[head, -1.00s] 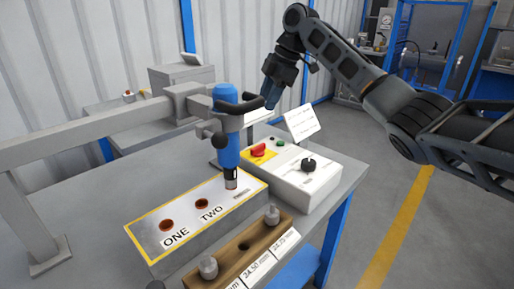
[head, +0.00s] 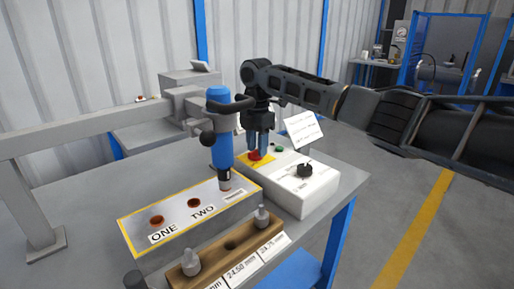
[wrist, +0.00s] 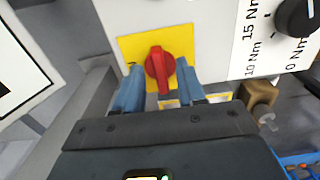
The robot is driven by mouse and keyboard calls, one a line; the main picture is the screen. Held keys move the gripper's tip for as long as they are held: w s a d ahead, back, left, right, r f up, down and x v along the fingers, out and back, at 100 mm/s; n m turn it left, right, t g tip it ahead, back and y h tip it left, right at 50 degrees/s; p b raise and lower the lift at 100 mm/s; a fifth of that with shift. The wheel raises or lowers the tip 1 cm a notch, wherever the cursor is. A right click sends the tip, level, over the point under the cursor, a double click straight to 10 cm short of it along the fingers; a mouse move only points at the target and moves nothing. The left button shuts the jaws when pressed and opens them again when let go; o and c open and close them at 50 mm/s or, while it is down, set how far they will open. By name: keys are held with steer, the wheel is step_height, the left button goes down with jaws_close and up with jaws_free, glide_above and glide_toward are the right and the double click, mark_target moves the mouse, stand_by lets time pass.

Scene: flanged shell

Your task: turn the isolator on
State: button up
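The isolator is a red rotary knob (wrist: 158,68) on a yellow plate (wrist: 128,46), on top of a white control box (head: 318,188). In the head view the red knob (head: 255,155) is partly hidden by my fingers. My gripper (head: 261,147) points down over it. In the wrist view my gripper (wrist: 160,88) has its two blue fingers apart, one on each side of the knob's near end. A gap shows between each finger and the knob. The knob's grip runs roughly up and down in that view.
A blue tool (head: 221,135) hangs from a grey arm left of my gripper. A black dial (head: 304,170) and green button (head: 279,149) sit on the box, with a tilted white card (head: 303,128) behind. A labelled block (head: 180,218) and wooden rack (head: 228,246) stand in front.

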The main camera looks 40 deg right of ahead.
steer(key=shift+f, duration=0.3)
jaws_close()
stand_by(0.3)
